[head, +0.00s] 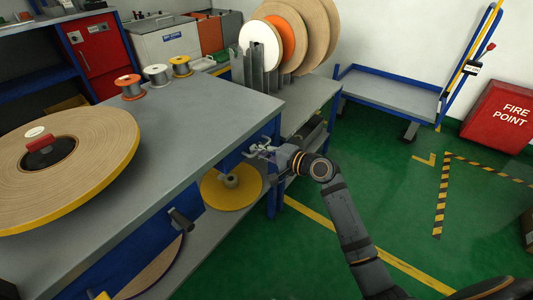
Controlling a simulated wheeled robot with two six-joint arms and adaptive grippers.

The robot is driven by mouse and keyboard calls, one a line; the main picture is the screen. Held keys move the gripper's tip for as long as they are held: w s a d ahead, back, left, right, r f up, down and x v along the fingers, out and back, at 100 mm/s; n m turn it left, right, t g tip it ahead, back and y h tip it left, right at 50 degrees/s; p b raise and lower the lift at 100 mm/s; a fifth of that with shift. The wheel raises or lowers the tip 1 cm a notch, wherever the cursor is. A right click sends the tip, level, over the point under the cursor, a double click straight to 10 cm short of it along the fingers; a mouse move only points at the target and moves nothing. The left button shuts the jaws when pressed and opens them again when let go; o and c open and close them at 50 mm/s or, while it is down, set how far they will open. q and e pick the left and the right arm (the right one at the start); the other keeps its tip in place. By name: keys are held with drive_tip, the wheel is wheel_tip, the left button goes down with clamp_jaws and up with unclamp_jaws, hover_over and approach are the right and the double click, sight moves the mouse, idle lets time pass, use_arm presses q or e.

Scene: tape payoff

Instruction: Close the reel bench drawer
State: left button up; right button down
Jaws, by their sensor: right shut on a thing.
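The reel bench (215,125) has a grey top and a blue front below its right edge. The blue drawer front (228,160) shows under that edge; how far it stands out is hard to tell. My right gripper (262,151) is at the far end of this front, shut on what appears to be the drawer handle, which the fingers mostly hide. A dark handle (181,219) sits on the nearer part of the front, apart from the gripper. My left gripper is not in view.
A large tape reel (95,150) lies on the bench, with small spools (157,75) behind it. A yellow disc (230,187) rests on the lower shelf. Upright reels (313,30) stand on the rear bench. A blue cart (390,92) stands beyond; green floor to the right is mostly clear.

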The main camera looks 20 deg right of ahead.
drive_tip(key=shift+r, duration=0.1)
drive_tip(key=c, duration=1.7)
unclamp_jaws()
drive_tip(key=shift+c, duration=0.2)
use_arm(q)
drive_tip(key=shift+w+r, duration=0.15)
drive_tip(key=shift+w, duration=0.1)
use_arm(e)
drive_tip(key=shift+d, duration=0.1)
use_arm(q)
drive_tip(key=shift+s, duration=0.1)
use_arm(e)
drive_tip(key=v, duration=1.2)
